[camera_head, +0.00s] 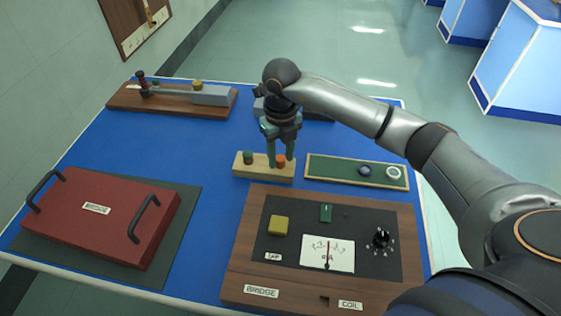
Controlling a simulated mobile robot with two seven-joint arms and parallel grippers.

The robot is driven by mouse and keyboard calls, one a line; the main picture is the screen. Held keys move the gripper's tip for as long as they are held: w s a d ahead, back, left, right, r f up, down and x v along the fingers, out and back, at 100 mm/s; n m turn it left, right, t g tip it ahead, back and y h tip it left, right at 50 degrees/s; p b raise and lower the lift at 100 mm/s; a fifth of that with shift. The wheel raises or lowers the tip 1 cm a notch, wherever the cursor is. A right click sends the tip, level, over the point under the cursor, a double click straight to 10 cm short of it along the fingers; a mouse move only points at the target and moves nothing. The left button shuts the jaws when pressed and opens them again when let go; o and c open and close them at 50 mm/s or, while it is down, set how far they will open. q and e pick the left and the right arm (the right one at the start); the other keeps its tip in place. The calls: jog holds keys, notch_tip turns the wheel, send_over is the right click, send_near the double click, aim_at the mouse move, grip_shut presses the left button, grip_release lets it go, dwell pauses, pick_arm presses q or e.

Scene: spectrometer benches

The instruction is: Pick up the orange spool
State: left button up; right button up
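The orange spool (281,161) stands upright at the right part of a small light-wood block (250,171) on the blue table. A dark green spool (248,157) stands at the left part of the same block. My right gripper (280,163) points down over the block, with its two fingers apart and the orange spool between or just behind them. I cannot tell whether the fingers touch the spool. Part of the spool is hidden by the fingers. My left gripper is not in view.
A green tray (330,168) with a blue piece and a white ring lies to the right. A wooden meter panel (240,270) is in front. A red case (100,225) with handles stands left. A wooden-based device (130,98) is at the back left. A dark object sits behind my gripper.

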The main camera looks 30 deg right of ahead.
aim_at(281, 157)
grip_shut()
jog(key=shift+r, duration=0.1)
dwell(0.3)
jog(key=shift+r, duration=0.45)
notch_tip(281, 157, up, 2)
jog(key=shift+r, duration=0.1)
jog(key=s+d+r+p, duration=0.1)
jog(key=s+r+p, duration=0.1)
jog(key=s+r, duration=1)
jog(key=shift+s+d+r, duration=0.25)
jog(key=shift+s+r, duration=0.15)
jog(key=shift+s, duration=0.55)
